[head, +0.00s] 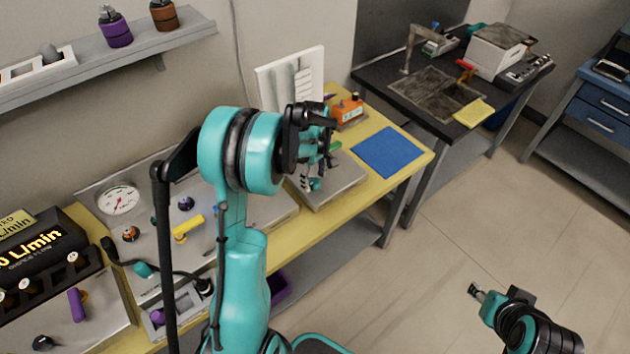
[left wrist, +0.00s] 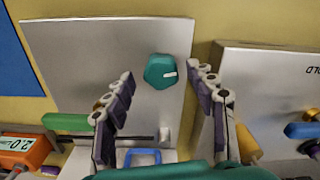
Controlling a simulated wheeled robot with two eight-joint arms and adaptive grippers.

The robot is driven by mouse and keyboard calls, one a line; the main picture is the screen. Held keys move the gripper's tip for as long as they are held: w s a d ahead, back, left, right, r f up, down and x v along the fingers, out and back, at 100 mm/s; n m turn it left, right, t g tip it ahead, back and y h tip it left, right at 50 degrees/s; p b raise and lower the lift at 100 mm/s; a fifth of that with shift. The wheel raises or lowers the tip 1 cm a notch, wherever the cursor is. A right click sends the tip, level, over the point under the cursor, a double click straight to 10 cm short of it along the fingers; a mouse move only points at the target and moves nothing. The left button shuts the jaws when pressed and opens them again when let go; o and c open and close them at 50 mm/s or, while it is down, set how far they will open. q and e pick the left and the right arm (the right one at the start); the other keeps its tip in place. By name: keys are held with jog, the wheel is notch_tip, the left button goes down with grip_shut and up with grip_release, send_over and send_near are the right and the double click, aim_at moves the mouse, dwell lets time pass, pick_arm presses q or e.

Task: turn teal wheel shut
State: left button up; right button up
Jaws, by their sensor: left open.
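The teal wheel (left wrist: 160,71) is a rounded knob with a white mark pointing right, on a grey metal plate (left wrist: 75,45). In the head view a small teal part (head: 315,184), which looks like the wheel, shows low between my fingers. My left gripper (head: 319,168) is over that plate and open. In the left wrist view its two fingers stand on either side of the wheel, with a visible gap on each side. My right gripper (head: 477,293) is low at the bottom right, over the floor, far from the wheel; its opening is too small to tell.
A blue mat (head: 391,152) lies on the yellow bench (head: 420,155). The floor (head: 420,260) in front is clear.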

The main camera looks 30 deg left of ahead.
pick_arm(q)
jog(key=shift+s+f, duration=0.1)
jog(key=shift+f, duration=0.4)
jog(key=c, duration=1.1)
jog(key=shift+m, duration=0.3)
jog(key=shift+c, duration=0.2)
jog(key=m, duration=0.4)
jog(key=shift+m, duration=0.3)
jog(key=m, duration=0.4)
jog(key=shift+b, duration=0.3)
jog(key=m, duration=0.5)
jog(key=shift+m, duration=0.4)
jog(key=m, duration=0.4)
jog(key=shift+m, duration=0.3)
